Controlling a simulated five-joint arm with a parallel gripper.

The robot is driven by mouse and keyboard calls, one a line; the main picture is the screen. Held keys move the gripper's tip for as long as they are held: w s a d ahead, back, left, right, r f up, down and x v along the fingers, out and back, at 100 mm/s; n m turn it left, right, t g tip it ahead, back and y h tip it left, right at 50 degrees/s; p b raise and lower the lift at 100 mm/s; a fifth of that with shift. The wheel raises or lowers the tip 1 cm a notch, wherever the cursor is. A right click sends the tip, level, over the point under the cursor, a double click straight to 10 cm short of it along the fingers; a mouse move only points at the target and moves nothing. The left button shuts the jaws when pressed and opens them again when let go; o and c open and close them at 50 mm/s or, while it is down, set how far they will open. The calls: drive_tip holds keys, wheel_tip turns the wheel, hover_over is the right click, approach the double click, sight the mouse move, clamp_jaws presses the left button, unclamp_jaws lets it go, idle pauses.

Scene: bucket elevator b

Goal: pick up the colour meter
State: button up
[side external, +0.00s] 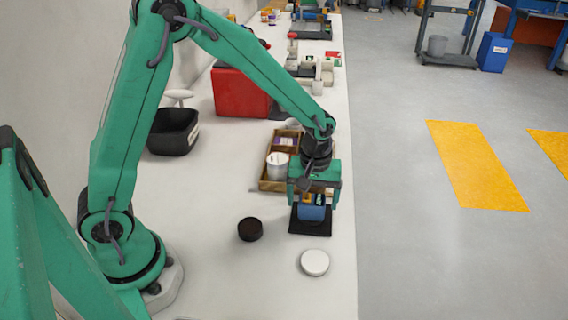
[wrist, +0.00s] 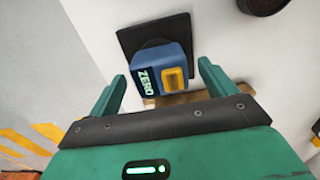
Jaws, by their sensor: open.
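The colour meter (wrist: 160,70) is a blue and dark block with the word ZERO and a yellow button on the side facing the wrist camera. It stands on a black square mat (wrist: 133,39). In the side view the blue body of the meter (side external: 312,212) shows below my gripper, partly hidden by it, on the mat (side external: 310,228). My gripper (wrist: 158,80) is open. Its two green fingers lie left and right of the meter, with gaps on both sides. In the side view my gripper (side external: 314,200) hangs right over the mat. Whether the fingers reach down beside the meter is hard to tell.
A dark round pot (side external: 250,229) and a white round lid (side external: 315,262) lie near the mat. A wooden tray (side external: 270,184) with a white cup (side external: 277,166) stands behind. A black bin (side external: 173,132) and a red box (side external: 240,92) are farther back. The bench's right edge is close.

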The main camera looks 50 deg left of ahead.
drive_tip(key=shift+f, duration=1.25)
drive_tip(key=c, duration=1.3)
